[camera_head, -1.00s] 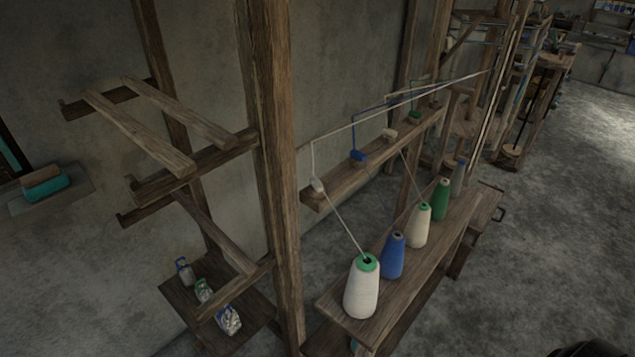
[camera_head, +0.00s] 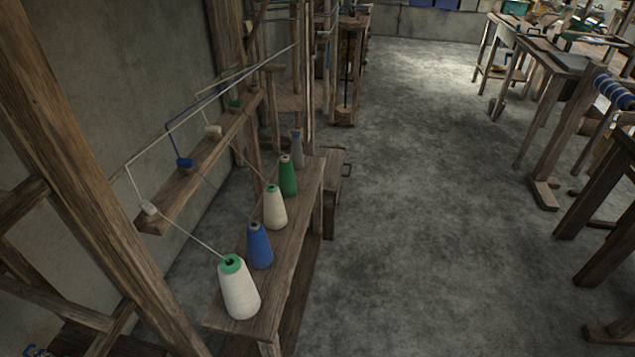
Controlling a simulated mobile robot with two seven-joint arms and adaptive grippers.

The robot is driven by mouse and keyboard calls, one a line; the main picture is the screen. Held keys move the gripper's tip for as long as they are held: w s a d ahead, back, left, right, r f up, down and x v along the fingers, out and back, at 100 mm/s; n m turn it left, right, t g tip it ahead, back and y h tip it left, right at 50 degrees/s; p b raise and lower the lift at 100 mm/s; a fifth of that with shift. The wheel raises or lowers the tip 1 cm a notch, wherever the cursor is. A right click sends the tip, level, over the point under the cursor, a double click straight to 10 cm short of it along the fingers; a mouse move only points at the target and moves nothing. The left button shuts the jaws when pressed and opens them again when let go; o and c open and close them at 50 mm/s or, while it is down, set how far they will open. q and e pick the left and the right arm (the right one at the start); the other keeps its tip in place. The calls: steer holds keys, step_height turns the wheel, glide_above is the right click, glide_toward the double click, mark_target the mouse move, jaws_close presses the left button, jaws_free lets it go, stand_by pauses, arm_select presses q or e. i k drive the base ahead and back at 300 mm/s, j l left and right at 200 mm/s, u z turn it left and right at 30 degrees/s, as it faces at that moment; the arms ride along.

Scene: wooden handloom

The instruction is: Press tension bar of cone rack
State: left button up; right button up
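The cone rack stands at the left of the head view. Its lower shelf (camera_head: 283,258) carries a row of thread cones. I cannot tell for certain which part is the tension bar. Neither of my grippers is in view.
A thick wooden post (camera_head: 85,180) rises at the left, close to the rack. A small wooden bench (camera_head: 333,180) stands beyond the shelf. Wooden loom frames (camera_head: 580,110) stand at the right. The grey floor (camera_head: 430,200) between them is clear.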

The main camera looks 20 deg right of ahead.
mark_target(261, 12)
steer(key=k, duration=0.6)
steer(key=u, duration=1.9)
steer(key=i+l, duration=0.1)
steer(key=l, duration=2.7)
steer(key=i+l, duration=0.15)
steer(key=l, duration=1.3)
